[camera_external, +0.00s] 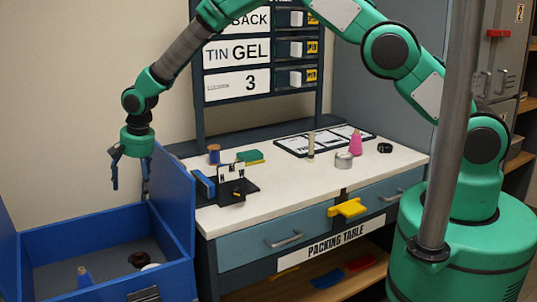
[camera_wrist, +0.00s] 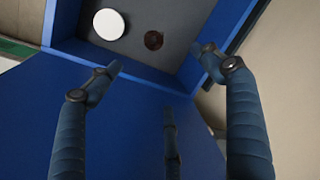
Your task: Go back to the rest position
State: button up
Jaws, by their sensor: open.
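My gripper (camera_external: 129,168) hangs at the end of my green arm, pointing down above the back of the blue bin (camera_external: 182,233) at the left. Its fingers are spread and hold nothing. In the wrist view my gripper (camera_wrist: 160,75) shows its dark fingers apart, over the bin's blue wall. Inside the bin are a white round thing (camera_wrist: 109,24) and a dark brown ring-shaped thing (camera_wrist: 153,40). The brown thing also shows in the external view (camera_external: 143,259), as does a blue cone-like piece (camera_external: 84,277).
The packing table (camera_external: 290,190) stands to the right, with a black fixture (camera_external: 237,189), a pink bottle (camera_external: 355,143), a grey tin (camera_external: 343,160) and a black-framed tray (camera_external: 290,146) on it. A sign board (camera_external: 236,83) rises behind. A raised blue panel (camera_external: 173,195) stands close beside the gripper.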

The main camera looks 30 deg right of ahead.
jog(key=w+d+r+t, duration=0.1)
jog(key=w+d+r, duration=0.1)
jog(key=r, duration=0.4)
jog(key=w+d+r, duration=0.1)
jog(key=d+r, duration=0.2)
jog(key=r, duration=0.2)
jog(key=s+d+r+n+t+p, duration=0.1)
jog(key=s+d+r+p, duration=0.15)
jog(key=d+r, duration=1.05)
jog(key=s+d+r+p, duration=0.1)
jog(key=s+d+r, duration=0.3)
jog(key=d+r, duration=0.95)
jog(key=s+d+r+n+t+p, duration=0.1)
jog(key=s+d+r+p, duration=0.1)
jog(key=s+d+r, duration=0.5)
jog(key=s+d+r+p, duration=0.1)
jog(key=s+d+r, duration=0.3)
jog(key=s+d, duration=0.6)
jog(key=s+d+n+p, duration=0.1)
jog(key=s+d, duration=0.4)
jog(key=s, duration=0.4)
jog(key=s+d+n+h+p, duration=0.1)
jog(key=s+d+p, duration=0.1)
jog(key=s+d, duration=0.4)
jog(key=s, duration=0.2)
jog(key=shift+s, duration=0.35)
